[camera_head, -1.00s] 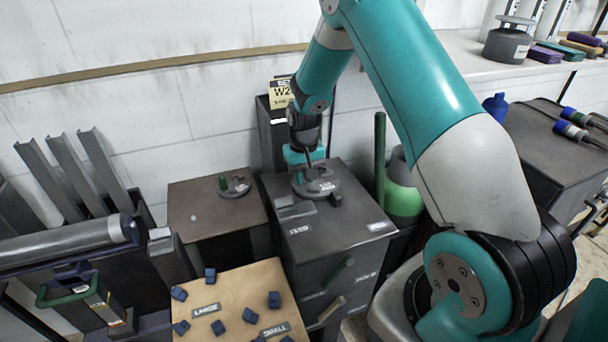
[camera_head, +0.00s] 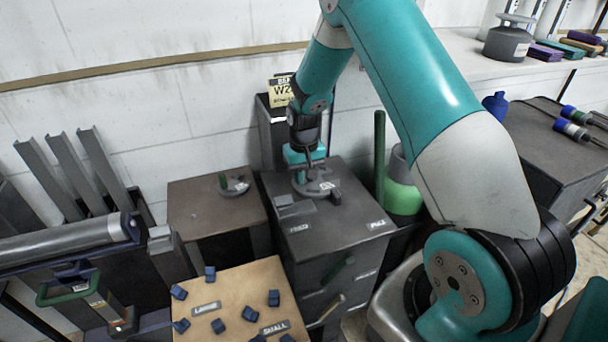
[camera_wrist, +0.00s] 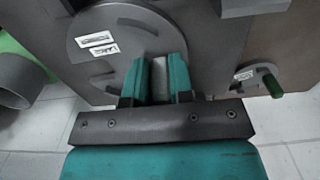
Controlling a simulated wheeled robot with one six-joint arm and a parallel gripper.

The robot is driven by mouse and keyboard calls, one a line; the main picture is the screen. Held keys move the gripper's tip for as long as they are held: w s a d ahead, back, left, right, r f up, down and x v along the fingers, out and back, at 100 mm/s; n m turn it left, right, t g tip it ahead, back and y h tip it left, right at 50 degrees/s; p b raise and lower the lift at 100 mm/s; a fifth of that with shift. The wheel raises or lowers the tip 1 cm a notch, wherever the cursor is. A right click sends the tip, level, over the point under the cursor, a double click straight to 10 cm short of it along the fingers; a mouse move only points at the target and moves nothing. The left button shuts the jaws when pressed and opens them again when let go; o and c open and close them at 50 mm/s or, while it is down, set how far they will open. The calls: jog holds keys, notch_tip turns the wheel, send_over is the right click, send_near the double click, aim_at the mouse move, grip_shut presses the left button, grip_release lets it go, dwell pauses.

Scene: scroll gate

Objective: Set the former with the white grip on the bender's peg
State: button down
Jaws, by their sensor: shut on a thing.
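My gripper (camera_head: 305,166) points down over the grey cabinet top. In the wrist view its teal fingers (camera_wrist: 160,82) are shut on the pale grip (camera_wrist: 160,77) of a round grey former (camera_wrist: 118,28). This disc carries two white labels. In the head view the held former (camera_head: 322,187) is low at the cabinet top; I cannot tell whether it touches. Its grip is mostly hidden by my fingers there. The bender's peg is not visible. A second former (camera_head: 238,188), with a green grip (camera_wrist: 272,84), lies on the brown-topped stand to the left.
The grey cabinet (camera_head: 345,228) has a raised block (camera_head: 296,208) near its front left. The brown stand (camera_head: 195,205) is beside it. A green post (camera_head: 380,160) and green cylinder (camera_head: 402,197) stand to the right. A wooden board (camera_head: 235,285) with blue blocks is in front.

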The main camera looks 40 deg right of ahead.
jog(key=shift+f, duration=0.1)
jog(key=c, duration=0.9)
grip_release()
notch_tip(320, 180, up, 18)
jog(key=shift+f+b, duration=0.25)
jog(key=shift+b, duration=0.65)
jog(key=s+a+r+n+y, duration=0.1)
jog(key=s+a+r+n, duration=0.2)
jog(key=s+a, duration=0.4)
jog(key=s+a+r+n+y, duration=0.1)
jog(key=s+a+r+n, duration=0.15)
jog(key=s+a, duration=0.45)
jog(key=s+a+n, duration=0.1)
jog(key=s+a, duration=0.2)
jog(key=s, duration=0.1)
jog(key=s+a+n+y, duration=0.1)
jog(key=s+a+n, duration=0.1)
jog(key=s, duration=0.3)
jog(key=s+a+n+y, duration=0.1)
jog(key=s+a+n, duration=0.1)
jog(key=s+a, duration=0.3)
